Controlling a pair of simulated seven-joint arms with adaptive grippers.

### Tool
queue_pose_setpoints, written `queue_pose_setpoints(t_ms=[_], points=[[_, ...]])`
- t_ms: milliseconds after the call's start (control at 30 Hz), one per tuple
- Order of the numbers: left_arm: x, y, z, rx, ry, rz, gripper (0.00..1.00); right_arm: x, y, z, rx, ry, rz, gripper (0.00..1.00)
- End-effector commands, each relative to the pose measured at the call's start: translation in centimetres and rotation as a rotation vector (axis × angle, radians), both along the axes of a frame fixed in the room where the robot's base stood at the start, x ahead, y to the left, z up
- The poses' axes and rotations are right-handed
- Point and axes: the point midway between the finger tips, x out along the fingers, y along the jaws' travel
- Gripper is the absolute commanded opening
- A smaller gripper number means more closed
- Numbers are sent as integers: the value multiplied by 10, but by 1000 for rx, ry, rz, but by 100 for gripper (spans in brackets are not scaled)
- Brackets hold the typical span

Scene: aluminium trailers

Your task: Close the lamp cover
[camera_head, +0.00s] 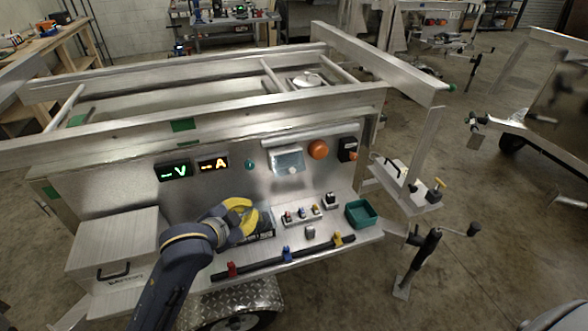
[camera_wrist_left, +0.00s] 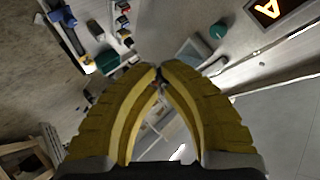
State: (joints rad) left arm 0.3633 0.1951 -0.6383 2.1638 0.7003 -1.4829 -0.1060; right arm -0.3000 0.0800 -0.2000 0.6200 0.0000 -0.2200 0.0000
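A pale, see-through box-like cover (camera_head: 288,160) is on the metal front panel, left of a round orange lamp (camera_head: 318,149). It looks like the lamp cover, but I cannot tell how far its lid stands open. A pale panel, probably the same cover, shows beyond the fingertips in the left wrist view (camera_wrist_left: 190,48). My left gripper (camera_head: 252,212) is low in front of the panel, left of and below the cover, apart from it. Its yellow fingers meet at the tips (camera_wrist_left: 160,74) with nothing clearly held. My right gripper is out of view.
A green display (camera_head: 173,171), an amber display (camera_head: 214,164) and a teal button (camera_head: 250,165) are on the panel. On the shelf are a small connector block (camera_head: 302,215), a teal bin (camera_head: 361,214) and a rail with coloured clamps (camera_head: 285,257). A metal battery box (camera_head: 112,245) stands left.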

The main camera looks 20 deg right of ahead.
Motion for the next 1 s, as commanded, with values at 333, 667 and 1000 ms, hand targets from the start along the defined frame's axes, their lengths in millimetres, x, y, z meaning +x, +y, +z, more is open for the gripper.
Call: queue_pose_setpoints(t_ms=[333, 667, 1000], points=[[24, -69, 72, 66, -73, -263, 0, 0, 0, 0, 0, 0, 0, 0], [29, -92, 100, 120, -89, -369, 0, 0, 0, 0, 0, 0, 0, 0], [41, -112, 89, 125, -86, -378, 0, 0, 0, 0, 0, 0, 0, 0]])
